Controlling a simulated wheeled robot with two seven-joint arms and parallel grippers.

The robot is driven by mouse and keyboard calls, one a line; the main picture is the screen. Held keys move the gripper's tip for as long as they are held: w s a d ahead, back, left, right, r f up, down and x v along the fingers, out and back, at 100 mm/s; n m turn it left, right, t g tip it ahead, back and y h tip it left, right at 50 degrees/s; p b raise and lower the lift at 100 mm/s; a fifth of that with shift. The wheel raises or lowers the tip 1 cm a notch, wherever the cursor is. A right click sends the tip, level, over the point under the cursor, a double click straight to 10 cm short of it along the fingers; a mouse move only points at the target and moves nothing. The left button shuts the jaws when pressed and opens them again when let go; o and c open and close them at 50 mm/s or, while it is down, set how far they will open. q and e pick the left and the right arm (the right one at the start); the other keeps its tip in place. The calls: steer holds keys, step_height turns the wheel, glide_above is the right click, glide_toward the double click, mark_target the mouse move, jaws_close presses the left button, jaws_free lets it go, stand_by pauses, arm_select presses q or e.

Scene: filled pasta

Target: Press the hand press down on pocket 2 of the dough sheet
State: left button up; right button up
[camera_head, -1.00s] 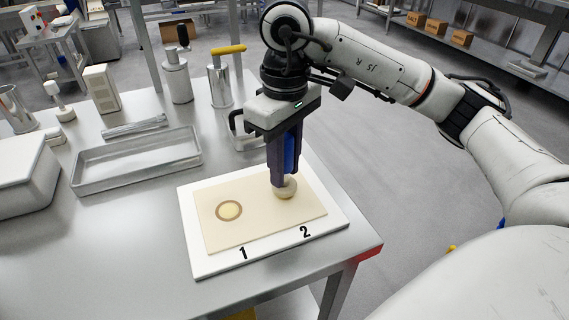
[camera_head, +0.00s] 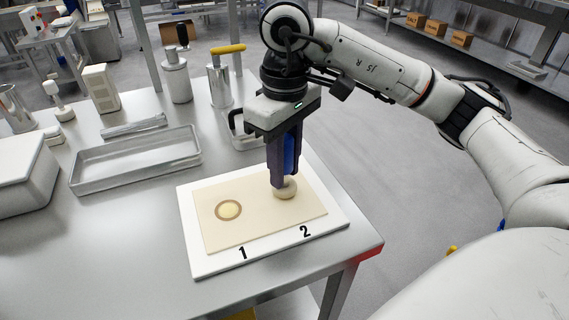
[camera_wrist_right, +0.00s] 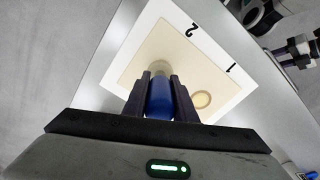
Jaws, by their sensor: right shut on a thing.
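The pale dough sheet (camera_head: 255,232) lies on a white board (camera_head: 205,266) marked 1 and 2. A round pocket with a darker ring (camera_head: 229,210) shows on side 1. My right gripper (camera_head: 284,182) is over side 2, pointing down and shut on the hand press by its blue handle (camera_head: 290,155). The press's pale round base (camera_head: 286,192) is at the sheet above number 2. It covers what lies beneath, and I cannot tell if it touches. In the right wrist view the blue handle (camera_wrist_right: 159,98) is between the fingers.
A metal tray (camera_head: 135,166) lies at the left of the table. A yellow-handled metal tool (camera_head: 221,84) and a metal canister (camera_head: 177,80) stand behind the board. A white box (camera_head: 22,180) stands at the far left. The table in front of the tray is clear.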

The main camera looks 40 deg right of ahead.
steer(key=shift+s+f+b, duration=0.1)
steer(key=shift+f+b, duration=0.4)
steer(key=shift+f, duration=0.1)
stand_by(1.8)
steer(key=shift+r, duration=0.1)
steer(key=shift+r+p, duration=1.55)
steer(key=shift+r, duration=0.8)
step_height(320, 180, up, 2)
steer(key=shift+r+p, duration=0.25)
steer(key=shift+p, duration=0.75)
steer(key=shift+f, duration=0.1)
